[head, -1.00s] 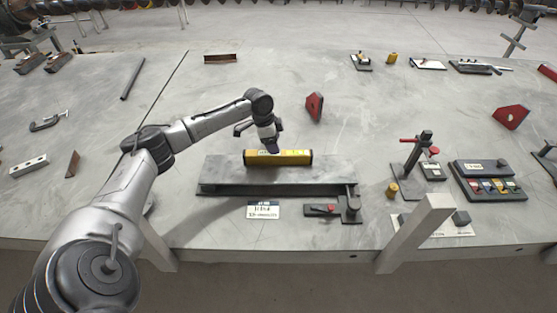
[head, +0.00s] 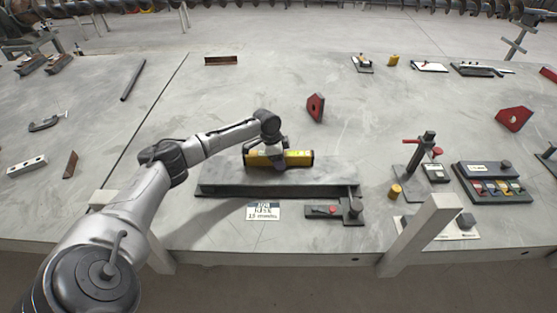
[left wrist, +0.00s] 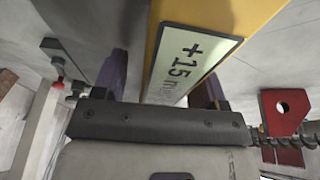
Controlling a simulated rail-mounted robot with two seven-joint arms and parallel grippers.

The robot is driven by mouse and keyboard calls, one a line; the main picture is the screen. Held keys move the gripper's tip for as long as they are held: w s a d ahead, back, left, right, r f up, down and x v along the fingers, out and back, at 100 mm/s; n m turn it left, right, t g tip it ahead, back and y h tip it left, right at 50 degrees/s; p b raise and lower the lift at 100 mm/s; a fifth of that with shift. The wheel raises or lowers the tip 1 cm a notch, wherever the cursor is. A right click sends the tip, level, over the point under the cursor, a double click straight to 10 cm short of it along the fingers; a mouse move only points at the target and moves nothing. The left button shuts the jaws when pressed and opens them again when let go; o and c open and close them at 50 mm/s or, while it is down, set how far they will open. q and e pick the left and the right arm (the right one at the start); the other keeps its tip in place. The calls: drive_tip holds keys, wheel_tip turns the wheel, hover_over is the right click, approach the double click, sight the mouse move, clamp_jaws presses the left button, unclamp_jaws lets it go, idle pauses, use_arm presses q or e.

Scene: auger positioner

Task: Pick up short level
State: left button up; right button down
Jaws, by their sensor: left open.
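The short yellow level (head: 298,158) lies lengthwise on a raised grey plate (head: 225,175) on the table. In the left wrist view the level (left wrist: 220,15) runs between the fingers, with a white "+15 m" label facing the camera. My left gripper (head: 266,157) is open and has come down over the left part of the level. In the left wrist view its two dark purple fingertips (left wrist: 158,82) stand on either side of the level. I cannot tell whether they touch it. The gripper hides part of the level.
A white card (head: 263,211) and a small clamp with a red knob (head: 331,211) sit in front of the plate. A stand with a red arm (head: 421,155) and a dark tray (head: 492,185) are to the right. A red magnet block (head: 315,106) is behind the level.

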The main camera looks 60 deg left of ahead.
use_arm(q)
drive_tip(key=shift+c, duration=0.3)
drive_tip(key=c, duration=1)
drive_tip(key=shift+r, duration=0.1)
clamp_jaws()
drive_tip(key=shift+r, duration=0.15)
